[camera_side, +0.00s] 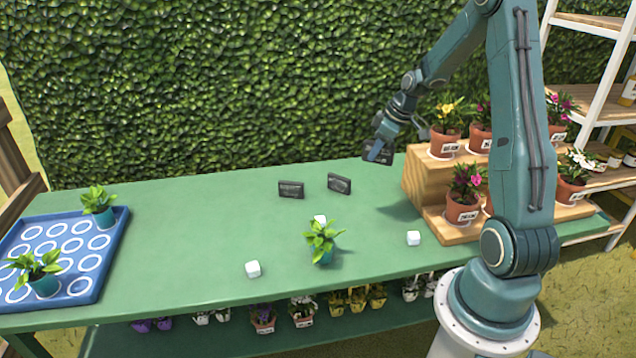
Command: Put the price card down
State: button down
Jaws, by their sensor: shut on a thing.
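My gripper (378,150) is shut on a dark price card (381,156) and holds it above the green table, left of the wooden stepped stand (428,182). The held card is partly hidden by the fingers. Two other dark price cards stand on the table toward its back: one in the middle (291,189) and one just to its right, slightly tilted (339,184). Both are apart from my gripper.
The stand carries several potted flowers (464,195). A blue tray (92,275) with two plants is at left. A hedge (230,80) rises behind.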

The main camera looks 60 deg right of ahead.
jog(key=w+d+m+h, duration=0.2)
jog(key=d+m, duration=0.3)
jog(key=d, duration=0.3)
jog(key=w+d+m+g+h, duration=0.1)
jog(key=w+d+m+h, duration=0.1)
jog(key=w+d+m, duration=0.2)
jog(key=shift+w+d+r+m, duration=0.35)
jog(key=shift+d+m, duration=0.75)
jog(key=shift+d, duration=0.9)
jog(key=shift+s, duration=0.1)
notch_tip(320, 180, down, 16)
jog(key=shift+r, duration=0.15)
jog(key=shift+f, duration=2.15)
jog(key=shift+f, duration=0.15)
jog(key=c, duration=1.4)
grip_release()
